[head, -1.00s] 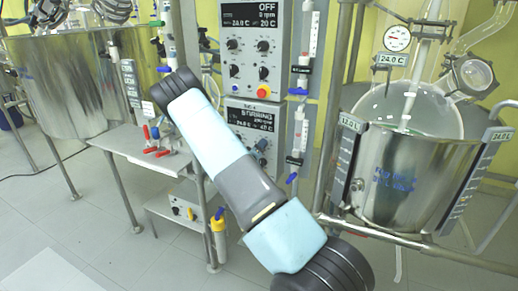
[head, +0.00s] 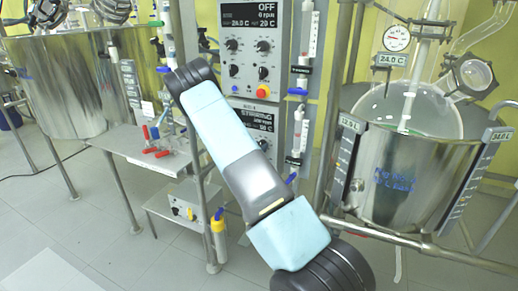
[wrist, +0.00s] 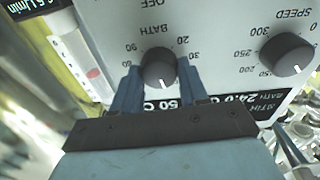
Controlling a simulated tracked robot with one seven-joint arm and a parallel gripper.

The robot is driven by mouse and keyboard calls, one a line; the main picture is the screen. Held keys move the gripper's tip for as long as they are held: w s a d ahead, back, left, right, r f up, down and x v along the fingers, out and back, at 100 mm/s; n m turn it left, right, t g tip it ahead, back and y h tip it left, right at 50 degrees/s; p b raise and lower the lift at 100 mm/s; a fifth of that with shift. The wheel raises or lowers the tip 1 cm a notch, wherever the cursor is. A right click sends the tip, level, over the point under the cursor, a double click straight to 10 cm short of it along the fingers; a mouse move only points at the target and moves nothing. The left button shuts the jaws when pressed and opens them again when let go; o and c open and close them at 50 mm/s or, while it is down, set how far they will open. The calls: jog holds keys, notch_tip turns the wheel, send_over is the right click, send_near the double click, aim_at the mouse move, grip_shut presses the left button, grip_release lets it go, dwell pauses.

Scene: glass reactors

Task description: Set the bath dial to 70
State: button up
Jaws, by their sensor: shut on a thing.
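The bath dial (wrist: 159,68) is a dark round knob on a white control panel (wrist: 225,30), seen upside down in the wrist view. Its white pointer mark points down in the picture, towards the display. My gripper (wrist: 162,76) is shut on the dial, one blue finger on each side of it. The 80 and 90 marks show to the dial's left, 20 and 30 to its right. The black display (wrist: 190,103) reads 24.0 C and 50 C, partly covered by my gripper. In the head view my arm hides the gripper and dial; the stirring display (head: 250,117) is partly visible.
The speed dial (wrist: 287,55) is beside the bath dial. A second control box (head: 249,45) reading OFF sits above. A glass reactor in a steel bath (head: 410,180) stands right, and a steel tub (head: 70,85) left. A shelf (head: 130,143) carries red-handled valves.

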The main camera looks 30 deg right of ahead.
jog(key=m, duration=0.9)
jog(key=m+g, duration=0.1)
jog(key=m, duration=0.4)
jog(key=shift+s+d+f, duration=0.2)
jog(key=shift+s+d, duration=0.05)
jog(key=shift+s, duration=0.05)
jog(key=shift+m+y, duration=0.3)
jog(key=o, duration=1)
jog(key=shift+o, duration=0.3)
jog(key=shift+w+a+r, duration=0.1)
